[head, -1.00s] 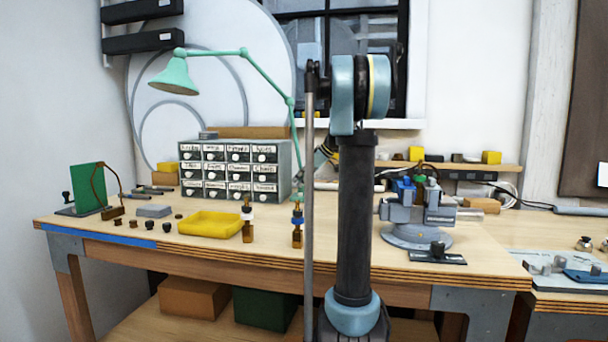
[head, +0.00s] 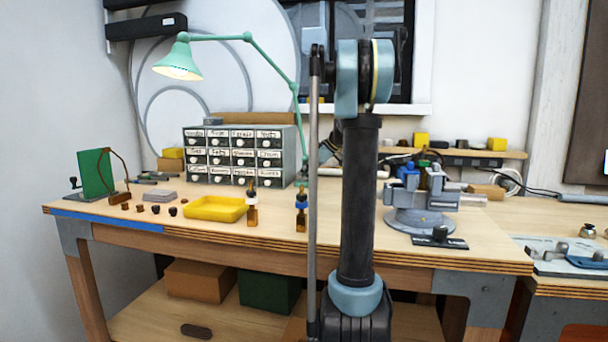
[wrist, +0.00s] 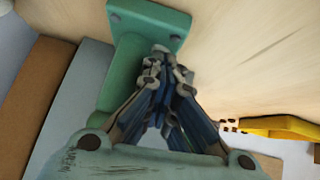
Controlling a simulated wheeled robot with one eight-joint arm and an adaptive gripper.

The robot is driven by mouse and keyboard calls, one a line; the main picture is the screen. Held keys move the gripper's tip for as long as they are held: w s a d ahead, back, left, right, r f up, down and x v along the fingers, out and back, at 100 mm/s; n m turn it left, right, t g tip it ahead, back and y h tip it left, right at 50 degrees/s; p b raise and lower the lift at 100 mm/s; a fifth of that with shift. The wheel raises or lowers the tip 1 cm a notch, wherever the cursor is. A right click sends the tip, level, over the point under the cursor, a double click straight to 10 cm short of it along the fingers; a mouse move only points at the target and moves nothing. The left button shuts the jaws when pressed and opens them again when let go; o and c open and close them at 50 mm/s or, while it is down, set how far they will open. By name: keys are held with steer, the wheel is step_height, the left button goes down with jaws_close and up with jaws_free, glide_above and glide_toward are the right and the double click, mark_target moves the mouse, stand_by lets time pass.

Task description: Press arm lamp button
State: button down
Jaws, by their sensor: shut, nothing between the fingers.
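The green arm lamp (head: 272,66) stands at the back of the workbench, its shade (head: 180,60) hanging at the upper left. The inside of the shade looks bright and warm. In the wrist view, the lamp's green base (wrist: 150,20) fills the top centre. My gripper (wrist: 160,58) is shut and empty, its fingertips close over the base's edge. I cannot tell whether they touch it. The button is not visible; the fingers may hide it.
A labelled drawer cabinet (head: 240,168) stands left of the lamp foot. A yellow tray (head: 214,208) and two small amber bottles (head: 252,214) sit toward the front. A grey vise (head: 420,205) stands on the right. A green board (head: 96,172) is at the left end.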

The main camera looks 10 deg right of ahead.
steer(key=shift+f, duration=0.3)
steer(key=shift+d, duration=0.1)
steer(key=shift+d+r, duration=0.2)
steer(key=v, duration=0.7)
steer(key=shift+r, duration=0.25)
steer(key=shift+s, duration=0.15)
